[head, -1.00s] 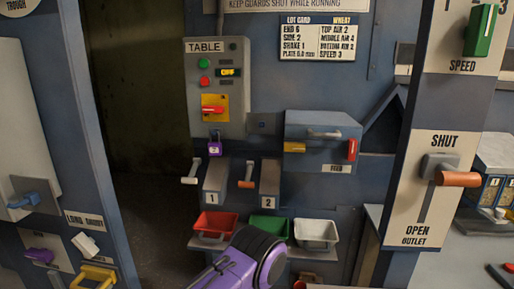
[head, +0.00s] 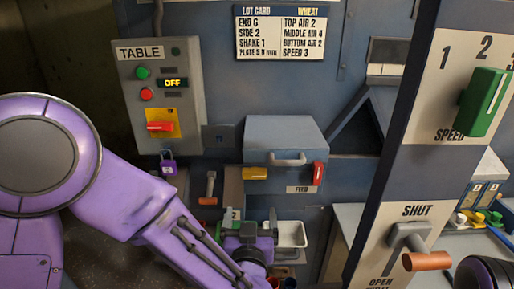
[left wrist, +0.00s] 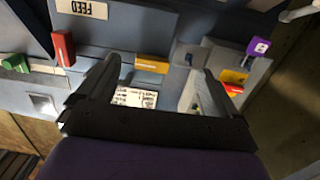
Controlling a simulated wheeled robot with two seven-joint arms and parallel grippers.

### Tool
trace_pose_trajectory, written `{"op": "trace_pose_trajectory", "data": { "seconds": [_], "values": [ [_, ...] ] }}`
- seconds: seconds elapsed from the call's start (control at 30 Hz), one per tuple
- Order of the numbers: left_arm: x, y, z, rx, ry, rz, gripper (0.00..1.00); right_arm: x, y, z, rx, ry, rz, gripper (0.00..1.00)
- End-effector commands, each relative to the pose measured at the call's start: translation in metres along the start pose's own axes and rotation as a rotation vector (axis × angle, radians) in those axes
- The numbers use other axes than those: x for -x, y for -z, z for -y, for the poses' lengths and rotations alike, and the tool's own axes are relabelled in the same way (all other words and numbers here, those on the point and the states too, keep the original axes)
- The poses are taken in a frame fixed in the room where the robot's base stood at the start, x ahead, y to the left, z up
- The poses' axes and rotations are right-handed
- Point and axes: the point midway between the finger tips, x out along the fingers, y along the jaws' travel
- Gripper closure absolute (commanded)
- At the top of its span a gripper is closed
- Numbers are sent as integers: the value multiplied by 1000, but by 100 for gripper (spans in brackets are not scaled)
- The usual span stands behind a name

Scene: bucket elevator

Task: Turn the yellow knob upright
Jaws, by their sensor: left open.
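The yellow knob (head: 255,173) lies on its side, long way horizontal, on the lower left front of the grey-blue FEED box (head: 285,140). In the left wrist view the yellow knob (left wrist: 152,64) shows ahead, between the directions of the two fingers. My left gripper (head: 250,222) is open and empty, below the knob in the head view and apart from it. The left wrist view shows its two fingers (left wrist: 160,72) spread wide. My right gripper is not in view; only a dark rounded piece of my arm shows at the lower right edge.
A red knob (head: 318,173) stands upright at the box's right. The box handle (head: 288,159) sits between the knobs. At left are a purple padlock (head: 168,163) and the TABLE panel (head: 190,80) with a red switch. A white bin (head: 291,236) is below; a post with levers stands right.

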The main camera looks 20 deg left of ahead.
Motion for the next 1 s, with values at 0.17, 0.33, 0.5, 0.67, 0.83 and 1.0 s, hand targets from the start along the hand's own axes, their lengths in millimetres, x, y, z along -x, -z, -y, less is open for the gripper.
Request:
{"op": "trace_pose_trajectory", "data": {
  "seconds": [0.17,0.33,0.5,0.67,0.83,1.0],
  "values": [
    [-1,40,-5,-10,15,-66,6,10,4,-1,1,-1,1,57],
    [-35,42,2,-10,27,-62,6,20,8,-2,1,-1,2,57],
    [-72,44,5,-11,30,-62,6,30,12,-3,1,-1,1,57],
    [-94,44,4,-12,26,-63,6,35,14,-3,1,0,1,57],
    [-100,42,3,-14,22,-64,6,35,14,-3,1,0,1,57],
    [-99,42,2,-14,21,-64,13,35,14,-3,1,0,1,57]
  ]
}}
